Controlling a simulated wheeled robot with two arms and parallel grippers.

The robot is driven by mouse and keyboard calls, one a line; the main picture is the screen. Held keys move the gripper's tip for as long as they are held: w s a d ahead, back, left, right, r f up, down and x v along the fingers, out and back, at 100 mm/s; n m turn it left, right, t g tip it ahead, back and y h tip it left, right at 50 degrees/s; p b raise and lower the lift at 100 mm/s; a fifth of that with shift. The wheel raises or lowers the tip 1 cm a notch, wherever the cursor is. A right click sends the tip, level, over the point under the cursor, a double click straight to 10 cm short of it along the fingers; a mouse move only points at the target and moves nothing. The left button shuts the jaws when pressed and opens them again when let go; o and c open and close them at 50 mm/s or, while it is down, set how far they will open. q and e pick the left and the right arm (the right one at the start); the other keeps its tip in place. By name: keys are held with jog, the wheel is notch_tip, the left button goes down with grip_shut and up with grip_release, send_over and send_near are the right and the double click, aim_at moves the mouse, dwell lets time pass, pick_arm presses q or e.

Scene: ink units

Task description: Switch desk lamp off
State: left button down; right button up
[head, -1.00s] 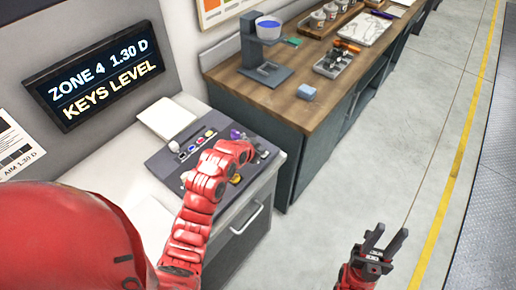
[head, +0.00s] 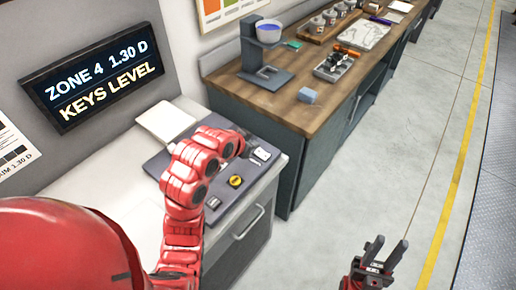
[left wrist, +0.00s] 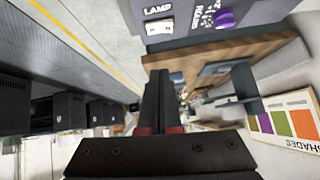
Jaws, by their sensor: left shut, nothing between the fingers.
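In the left wrist view, a white rocker switch (left wrist: 159,24) labelled LAMP sits on the grey control panel (left wrist: 190,38), beside a purple knob (left wrist: 224,19). My left gripper (left wrist: 159,76) is shut and empty, its fingertips apart from the switch in that picture. In the head view my red left arm reaches over the panel (head: 160,163) and hides part of it; the left fingertips are not clear there. A pale switch plate (head: 262,154) shows near the panel's right edge. My right gripper (head: 386,254) is open and empty, away from the panel. I cannot make out a desk lamp.
A round yellow-and-black button (head: 235,181) and a small switch (head: 213,203) lie on the panel's near side. A white pad (head: 165,121) lies behind it. The floor at right is clear.

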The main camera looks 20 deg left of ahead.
pick_arm(q)
jog(key=shift+v, duration=0.95)
jog(key=shift+f, duration=0.1)
jog(key=shift+a+r+b, duration=0.25)
jog(key=shift+a+b, duration=0.6)
jog(key=shift+b, duration=0.25)
